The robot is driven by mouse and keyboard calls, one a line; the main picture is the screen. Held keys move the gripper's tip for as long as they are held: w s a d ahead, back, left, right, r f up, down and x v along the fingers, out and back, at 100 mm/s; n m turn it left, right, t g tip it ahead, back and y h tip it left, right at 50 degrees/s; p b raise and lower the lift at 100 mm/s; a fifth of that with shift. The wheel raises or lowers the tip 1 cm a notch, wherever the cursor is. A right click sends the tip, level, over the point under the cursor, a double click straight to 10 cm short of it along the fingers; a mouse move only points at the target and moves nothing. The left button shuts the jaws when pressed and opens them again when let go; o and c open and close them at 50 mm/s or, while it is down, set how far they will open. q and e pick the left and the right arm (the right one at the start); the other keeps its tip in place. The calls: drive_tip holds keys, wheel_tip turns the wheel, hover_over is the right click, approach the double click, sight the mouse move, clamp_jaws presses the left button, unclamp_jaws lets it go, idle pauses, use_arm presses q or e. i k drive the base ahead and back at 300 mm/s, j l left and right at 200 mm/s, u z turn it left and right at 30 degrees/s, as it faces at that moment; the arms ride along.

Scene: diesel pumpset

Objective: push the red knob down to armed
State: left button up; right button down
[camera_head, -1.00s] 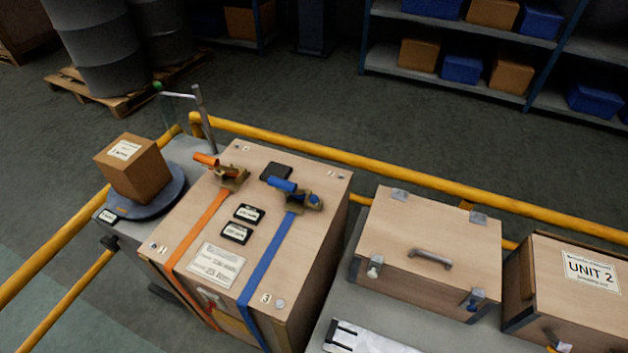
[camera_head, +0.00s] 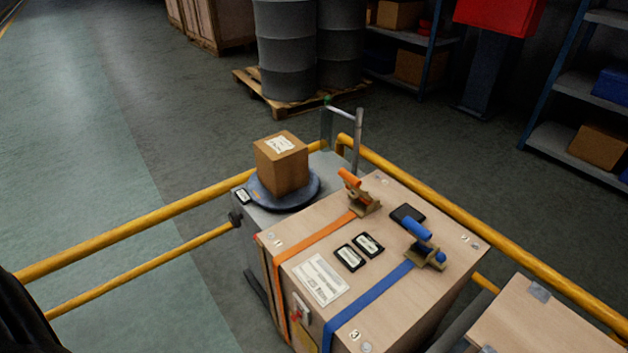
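A small pale fitting with a reddish part (camera_head: 301,312) sits on the front face of the wooden crate (camera_head: 450,240), low in the picture. It is too small to tell whether this is the red knob, or what position it is in. A dark shape at the lower left edge may be part of my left arm. Neither of my grippers shows.
Orange (camera_head: 315,238) and blue (camera_head: 370,300) straps cross the crate. A cardboard box (camera_head: 281,163) sits on a round plate (camera_head: 262,197) behind it. Yellow rails (camera_head: 150,222) run around the bench. A red cabinet (camera_head: 500,14) stands far back. The left floor is clear.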

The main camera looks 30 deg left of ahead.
sight(293, 317)
drive_tip(key=k+j+u, duration=0.1)
drive_tip(key=u, duration=0.25)
drive_tip(key=j+u, duration=0.35)
drive_tip(key=k+l, duration=0.05)
